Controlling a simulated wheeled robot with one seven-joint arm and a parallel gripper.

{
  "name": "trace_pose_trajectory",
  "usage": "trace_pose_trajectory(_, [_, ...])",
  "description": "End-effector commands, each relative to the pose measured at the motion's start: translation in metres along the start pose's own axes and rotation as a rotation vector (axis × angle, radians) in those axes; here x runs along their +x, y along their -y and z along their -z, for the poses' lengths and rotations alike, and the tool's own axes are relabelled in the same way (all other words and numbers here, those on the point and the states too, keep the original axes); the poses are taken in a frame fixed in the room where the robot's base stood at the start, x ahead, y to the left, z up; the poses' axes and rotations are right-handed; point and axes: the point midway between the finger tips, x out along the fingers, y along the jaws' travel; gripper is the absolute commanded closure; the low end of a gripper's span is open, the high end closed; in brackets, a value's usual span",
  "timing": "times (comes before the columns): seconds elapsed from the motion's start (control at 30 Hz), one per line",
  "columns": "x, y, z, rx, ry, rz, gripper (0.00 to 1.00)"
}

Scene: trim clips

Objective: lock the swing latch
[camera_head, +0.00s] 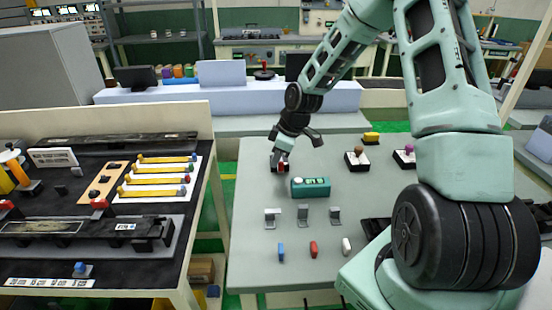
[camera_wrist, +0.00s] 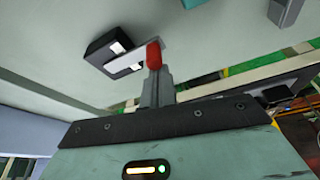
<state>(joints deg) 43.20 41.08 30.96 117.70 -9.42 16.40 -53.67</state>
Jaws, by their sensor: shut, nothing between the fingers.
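The swing latch (camera_wrist: 104,49) shows in the wrist view as a dark block with white marks. A pale flat bar (camera_wrist: 128,61) on it reaches right to an upright red knob (camera_wrist: 153,55). In the head view the latch (camera_head: 274,165) sits at the table's left side, partly hidden by my gripper. My gripper (camera_head: 282,152) points down at it. In the wrist view the fingers of my gripper (camera_wrist: 157,84) are shut together and empty, their tips right beside the red knob. I cannot tell whether they touch it.
A teal box (camera_head: 311,187) with a display lies just right of the latch. Several grey brackets (camera_head: 303,214) and small coloured pieces (camera_head: 313,248) are in front. Black blocks with a brown knob (camera_head: 357,158) and a purple knob (camera_head: 404,158) stand to the right.

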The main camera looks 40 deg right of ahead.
Motion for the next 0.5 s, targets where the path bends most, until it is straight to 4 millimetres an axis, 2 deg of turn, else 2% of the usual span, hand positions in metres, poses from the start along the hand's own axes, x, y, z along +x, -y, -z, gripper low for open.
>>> trace_pose_trajectory(0.27, [0.001, 0.001, 0.002, 0.0, 0.002, 0.001, 1.0])
trace_pose_trajectory(0.5, [0.01, 0.004, 0.026, -0.001, 0.001, 0.0, 1.0])
